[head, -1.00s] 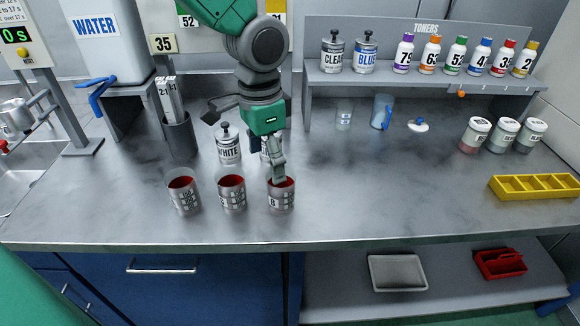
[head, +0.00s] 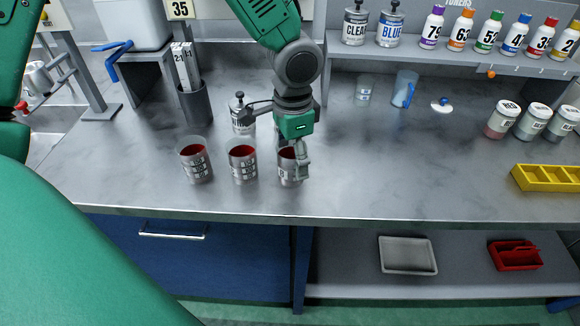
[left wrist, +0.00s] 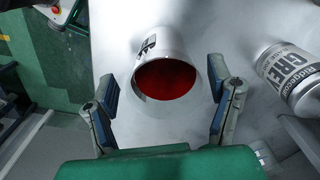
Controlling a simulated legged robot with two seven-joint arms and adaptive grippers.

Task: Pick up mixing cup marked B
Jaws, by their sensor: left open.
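Three mixing cups with red contents stand upright in a row near the bench front: the left cup (head: 197,169), the middle cup (head: 243,172) and the right cup (head: 286,176). The right cup's dark mark looks like a B, but its label is partly hidden. My left gripper (head: 301,165) is at the right cup, pointing down. In the left wrist view a cup (left wrist: 141,85) with red inside sits between the spread fingers of the left gripper (left wrist: 163,88). Gaps show on both sides. My right gripper is not in view.
A dark holder (head: 196,103) is at back left. The bench right of the cups is clear up to a yellow tray (head: 545,178).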

